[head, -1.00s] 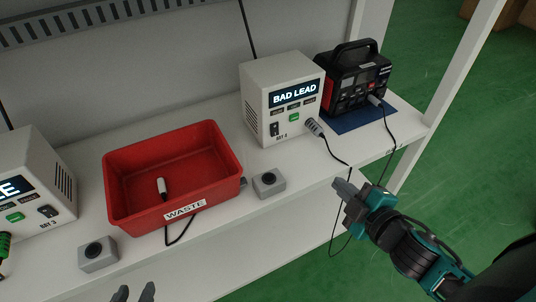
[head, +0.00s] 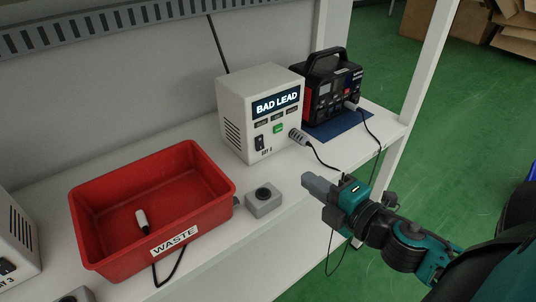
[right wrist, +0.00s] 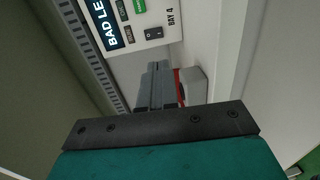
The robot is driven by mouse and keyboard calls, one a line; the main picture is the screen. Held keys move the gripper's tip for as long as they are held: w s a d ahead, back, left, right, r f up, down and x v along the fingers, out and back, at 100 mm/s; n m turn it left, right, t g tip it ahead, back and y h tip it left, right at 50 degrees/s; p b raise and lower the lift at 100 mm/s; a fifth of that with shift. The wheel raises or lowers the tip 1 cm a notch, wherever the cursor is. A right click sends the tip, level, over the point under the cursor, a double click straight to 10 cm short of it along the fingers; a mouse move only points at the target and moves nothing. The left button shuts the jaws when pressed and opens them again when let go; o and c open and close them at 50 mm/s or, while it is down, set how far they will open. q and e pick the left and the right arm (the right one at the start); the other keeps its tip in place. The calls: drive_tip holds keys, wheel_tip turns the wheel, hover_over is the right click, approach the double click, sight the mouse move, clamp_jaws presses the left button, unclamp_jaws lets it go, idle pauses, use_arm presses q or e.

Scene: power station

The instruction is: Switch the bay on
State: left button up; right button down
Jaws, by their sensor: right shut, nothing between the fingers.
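The white bay 4 box (head: 235,101) stands on the shelf and its display (head: 275,103) reads "BAD LEAD". Its front has a black rocker switch (head: 259,142), a green piece (head: 278,128) and a grey plug (head: 298,137) with a black lead. In the right wrist view the box is turned sideways, with the rocker switch (right wrist: 153,33) beyond my fingers. My right gripper (head: 308,183) is shut and empty, in front of the shelf edge and apart from the box. It also shows in the right wrist view (right wrist: 157,84). My left gripper is out of view.
A red waste bin (head: 205,215) holds a lead with a white plug (head: 142,220). A grey button box (head: 264,200) sits between bin and gripper. A black-red power unit (head: 333,88) stands on a blue mat (head: 345,126). Another bay box (head: 15,240) is at left.

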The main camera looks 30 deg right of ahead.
approach(261, 148)
drive_tip(key=w, duration=0.4)
drive_tip(key=w+f, duration=0.1)
drive_tip(key=w, duration=0.1)
drive_tip(key=shift+w+a+b, duration=0.25)
drive_tip(key=shift+w+b, duration=0.15)
drive_tip(key=shift+r, duration=0.1)
idle(0.3)
